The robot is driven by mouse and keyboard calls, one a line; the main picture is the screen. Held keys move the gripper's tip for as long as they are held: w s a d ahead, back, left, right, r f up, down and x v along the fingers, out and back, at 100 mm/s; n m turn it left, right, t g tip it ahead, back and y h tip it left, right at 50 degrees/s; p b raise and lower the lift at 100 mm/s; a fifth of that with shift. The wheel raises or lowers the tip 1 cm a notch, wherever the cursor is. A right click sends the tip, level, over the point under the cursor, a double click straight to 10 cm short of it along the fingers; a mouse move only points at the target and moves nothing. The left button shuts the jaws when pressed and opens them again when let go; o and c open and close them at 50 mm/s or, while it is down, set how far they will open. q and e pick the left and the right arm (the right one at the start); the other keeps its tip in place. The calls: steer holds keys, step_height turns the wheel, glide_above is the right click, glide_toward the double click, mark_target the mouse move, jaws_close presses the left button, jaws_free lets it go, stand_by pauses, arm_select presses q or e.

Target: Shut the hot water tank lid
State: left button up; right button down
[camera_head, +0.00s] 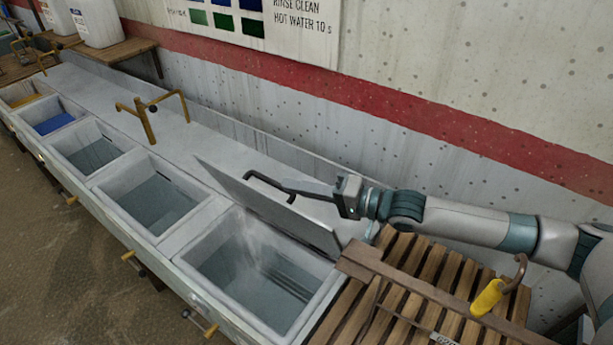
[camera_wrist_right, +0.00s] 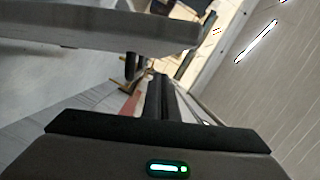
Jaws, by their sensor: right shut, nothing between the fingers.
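The hot water tank (camera_head: 256,290) is the nearest basin in the head view, with steam over the water inside. Its grey lid (camera_head: 262,207) stands raised and tilted along the wall-side edge of the tank, leaving the opening uncovered. A dark bar handle (camera_head: 268,184) shows at the lid's top edge. My right gripper (camera_head: 308,187) is shut and empty, behind the lid on its wall side and close to its upper edge. Whether it touches the lid I cannot tell. In the right wrist view the shut fingers (camera_wrist_right: 158,98) point away under a grey slab edge. My left gripper is out of view.
Several other open basins (camera_head: 150,205) run in a row to the far left. A brass tap (camera_head: 150,115) rises behind them. A slatted wooden rack (camera_head: 405,300) with a yellow-handled tool (camera_head: 489,296) lies right of the tank. The wall (camera_head: 450,60) bounds the back.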

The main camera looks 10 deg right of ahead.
mark_target(288, 209)
steer(key=shift+s+a+f+p, duration=0.15)
steer(key=shift+s+a+p, duration=0.25)
steer(key=shift+s, duration=0.1)
steer(key=shift+s+a+f, duration=0.2)
steer(key=shift+a+f, duration=0.05)
steer(key=shift+a, duration=0.05)
steer(key=shift+s+a+f+n+p, duration=0.25)
steer(key=shift+s+a+n+p, duration=0.15)
steer(key=shift+s+a+p, duration=0.35)
steer(key=shift+s+a+f+n+p, duration=0.3)
steer(key=shift+s+a+f, duration=0.05)
steer(key=shift+s+a, duration=0.15)
steer(key=shift+w+d, duration=0.1)
